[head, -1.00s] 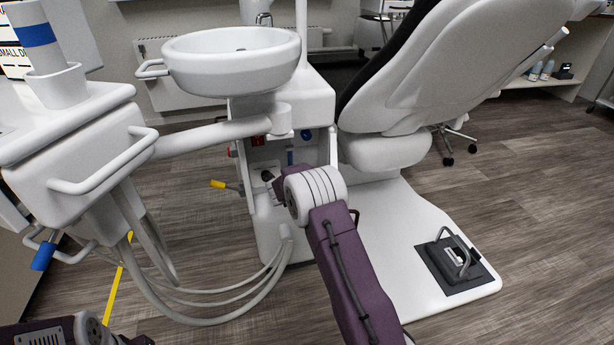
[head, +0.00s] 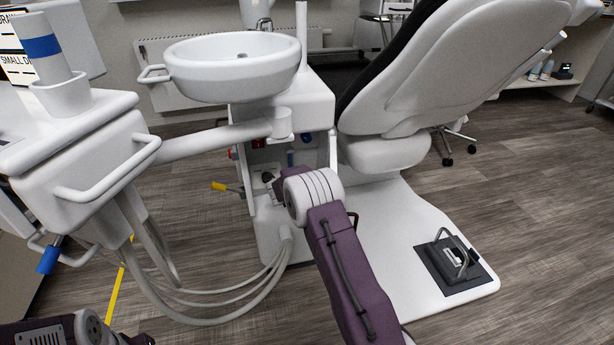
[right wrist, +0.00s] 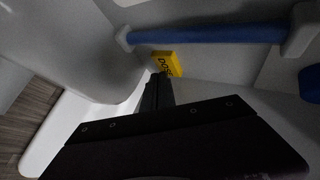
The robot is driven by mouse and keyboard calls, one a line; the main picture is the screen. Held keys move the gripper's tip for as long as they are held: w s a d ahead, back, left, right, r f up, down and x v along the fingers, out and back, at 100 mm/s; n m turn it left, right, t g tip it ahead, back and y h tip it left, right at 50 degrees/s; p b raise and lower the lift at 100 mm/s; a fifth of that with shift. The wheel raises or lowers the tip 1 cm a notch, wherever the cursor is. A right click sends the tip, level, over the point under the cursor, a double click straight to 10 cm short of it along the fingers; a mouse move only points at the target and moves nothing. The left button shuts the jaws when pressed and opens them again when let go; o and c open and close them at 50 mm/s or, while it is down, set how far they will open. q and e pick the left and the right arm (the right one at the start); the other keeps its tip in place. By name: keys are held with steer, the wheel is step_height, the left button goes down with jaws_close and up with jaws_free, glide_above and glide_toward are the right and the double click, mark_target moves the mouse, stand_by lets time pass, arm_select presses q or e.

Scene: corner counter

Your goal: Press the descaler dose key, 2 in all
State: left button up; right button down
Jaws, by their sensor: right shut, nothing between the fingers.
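In the right wrist view a yellow label (right wrist: 169,62) with dark lettering that seems to read DOSE sits on the pale inner wall, below a blue bar. My right gripper (right wrist: 157,80) is shut and empty, its dark fingertips just in front of the label's lower left part. No separate key shows clearly, and I cannot tell whether the fingertips touch anything. In the head view my right arm reaches into the open recess of the white dental unit (head: 271,225), under the basin; the wrist partly hides the recess. Only part of my left arm shows at the lower left, without its gripper.
The blue bar (right wrist: 205,33) crosses above the label. A white basin (head: 232,68) overhangs the unit, and a yellow-handled lever (head: 219,186) sticks out left. Hoses (head: 205,312) loop in front. The dental chair (head: 440,75) and its foot pedal (head: 453,262) stand right.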

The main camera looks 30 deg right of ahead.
steer(key=shift+w+d+p, duration=0.15)
steer(key=shift+w+p, duration=0.4)
steer(key=shift+p, duration=0.25)
stand_by(0.8)
steer(key=shift+s+f+b, duration=0.1)
steer(key=shift+s+b, duration=0.35)
steer(key=shift+s+a, duration=0.25)
steer(key=shift+s, duration=0.3)
